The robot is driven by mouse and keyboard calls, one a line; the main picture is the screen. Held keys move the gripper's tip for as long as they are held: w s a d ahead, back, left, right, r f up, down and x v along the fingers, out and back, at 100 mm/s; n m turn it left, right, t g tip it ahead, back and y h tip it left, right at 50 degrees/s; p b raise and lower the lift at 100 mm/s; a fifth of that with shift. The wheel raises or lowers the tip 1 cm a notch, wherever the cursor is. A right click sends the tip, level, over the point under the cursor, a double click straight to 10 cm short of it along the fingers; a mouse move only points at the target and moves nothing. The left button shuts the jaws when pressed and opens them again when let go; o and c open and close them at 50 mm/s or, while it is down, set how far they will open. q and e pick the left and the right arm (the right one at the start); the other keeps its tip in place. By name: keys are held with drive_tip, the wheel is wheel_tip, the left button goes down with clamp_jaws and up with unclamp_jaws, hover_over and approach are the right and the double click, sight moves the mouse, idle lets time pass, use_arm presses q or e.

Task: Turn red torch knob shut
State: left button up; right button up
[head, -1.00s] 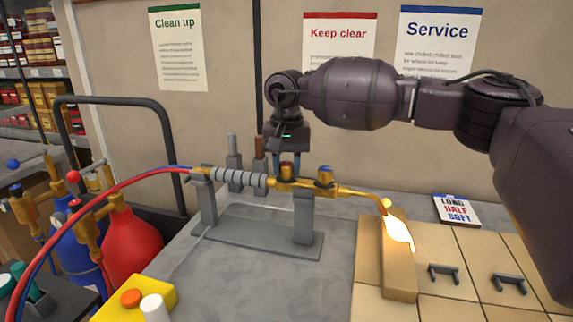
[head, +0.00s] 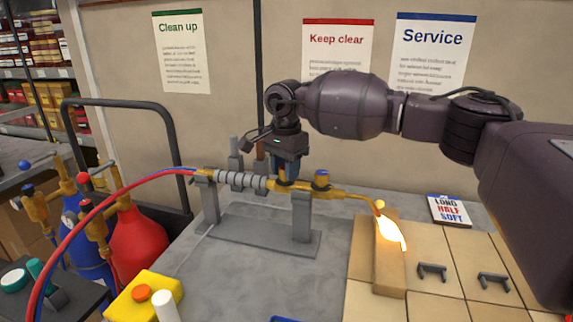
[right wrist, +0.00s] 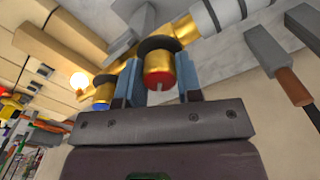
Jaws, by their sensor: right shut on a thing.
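The brass torch (head: 345,191) lies level in a grey two-post stand (head: 232,230), with a flame (head: 391,233) at its right tip. In the right wrist view, the red-marked brass knob (right wrist: 158,70) is between the blue fingers of my right gripper (right wrist: 160,82), which is shut on it. In the head view my right gripper (head: 287,175) comes down onto the torch from above and hides most of that knob. The blue-marked knob (head: 321,179) stands just to its right and also shows in the right wrist view (right wrist: 103,95). My left gripper is not in view.
Red and blue hoses run left to a red cylinder (head: 137,238) and a blue cylinder (head: 86,242). A yellow box (head: 152,290) with an orange button is at front left. The flame plays over a tan block (head: 388,278). Grey handles (head: 432,271) lie on tiles at right.

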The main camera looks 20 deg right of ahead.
drive_tip(key=shift+r+m+p, duration=0.2)
drive_tip(key=shift+m+p, duration=0.15)
drive_tip(key=shift+m, duration=0.65)
drive_tip(key=shift+m+p, duration=0.4)
drive_tip(key=shift+m, duration=1)
drive_tip(key=shift+f+m+p, duration=0.1)
drive_tip(key=shift+m+p, duration=1)
drive_tip(key=shift+m, duration=1.4)
drive_tip(key=o, duration=0.9)
drive_tip(key=shift+o, duration=0.2)
